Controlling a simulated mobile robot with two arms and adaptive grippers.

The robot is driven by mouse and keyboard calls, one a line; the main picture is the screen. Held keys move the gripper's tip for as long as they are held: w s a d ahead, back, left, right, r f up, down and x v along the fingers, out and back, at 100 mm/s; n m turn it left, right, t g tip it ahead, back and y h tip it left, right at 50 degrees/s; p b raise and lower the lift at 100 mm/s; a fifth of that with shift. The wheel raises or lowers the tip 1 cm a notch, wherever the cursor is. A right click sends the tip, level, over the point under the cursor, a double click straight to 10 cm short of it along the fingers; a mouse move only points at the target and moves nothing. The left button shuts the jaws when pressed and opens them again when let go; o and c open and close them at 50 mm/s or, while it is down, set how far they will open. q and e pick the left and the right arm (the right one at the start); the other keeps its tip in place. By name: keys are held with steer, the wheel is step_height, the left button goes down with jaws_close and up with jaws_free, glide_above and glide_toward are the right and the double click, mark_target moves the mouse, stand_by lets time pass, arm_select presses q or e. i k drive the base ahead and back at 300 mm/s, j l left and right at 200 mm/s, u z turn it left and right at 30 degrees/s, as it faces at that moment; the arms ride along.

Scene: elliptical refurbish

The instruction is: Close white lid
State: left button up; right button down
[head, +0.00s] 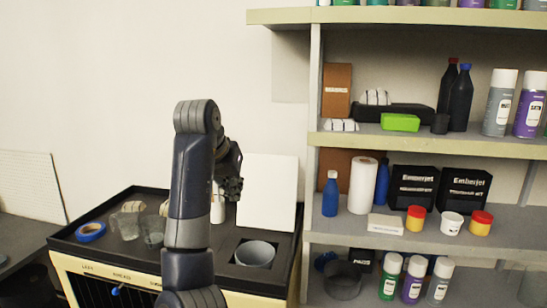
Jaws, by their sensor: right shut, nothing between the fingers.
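The white lid (270,190) is a flat square panel. It stands upright, tilted slightly back, at the right rear of a black-topped cabinet (190,278). In front of it a round grey bin opening (255,253) shows in the cabinet top. My right gripper (230,187) is dark, shut and empty. It appears at the left edge of the lid; whether it touches the lid I cannot tell. My arm hides part of the cabinet top. My left gripper is not in view.
Clear cups (127,226) and a blue tape roll (90,231) sit on the cabinet's left side. A white bottle (218,208) stands behind my arm. A shelf unit (420,239) with cans, bottles and boxes stands close on the right.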

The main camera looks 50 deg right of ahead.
mark_target(268, 199)
steer(key=i+l, duration=0.15)
steer(key=l, duration=0.25)
steer(key=i+l, duration=0.15)
steer(key=l, duration=0.25)
steer(key=i+l, duration=0.1)
steer(key=l, duration=0.3)
steer(key=i+l, duration=0.15)
steer(key=l, duration=0.25)
steer(key=i+l, duration=0.15)
steer(key=l, duration=0.25)
